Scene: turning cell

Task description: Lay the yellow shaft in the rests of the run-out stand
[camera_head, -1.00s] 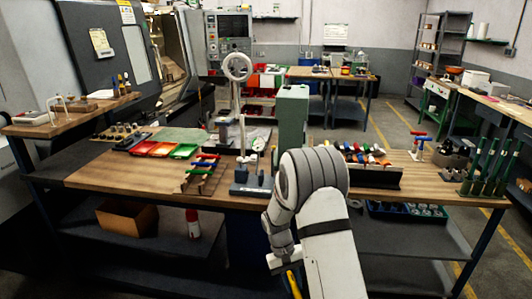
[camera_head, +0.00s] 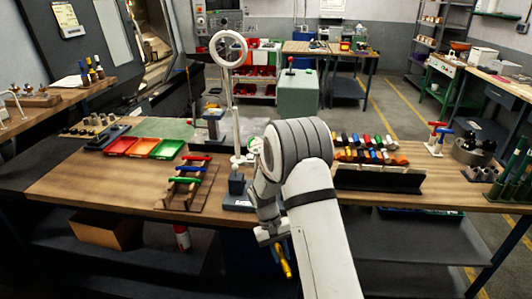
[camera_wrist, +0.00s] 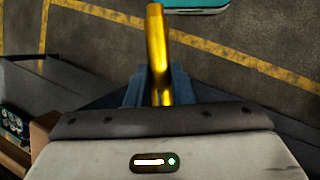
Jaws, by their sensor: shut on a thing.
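The yellow shaft (camera_head: 285,269) hangs below my gripper (camera_head: 277,246), in front of the bench's front edge and lower than its top. In the wrist view the yellow shaft (camera_wrist: 156,45) stands out from between the dark fingers of my gripper (camera_wrist: 160,88), which is shut on it. A blue-grey stand (camera_head: 237,186) with upright posts is on the bench just left of my arm; it looks like the run-out stand. My arm hides its right part, and I cannot make out its rests.
A wooden rack (camera_head: 180,197) with red, blue and green shafts sits left of the stand. Red, orange and green trays (camera_head: 143,147) lie further left. A ring-shaped lamp (camera_head: 228,49) rises behind the stand. A dark rack with coloured pieces (camera_head: 377,178) stands right of my arm.

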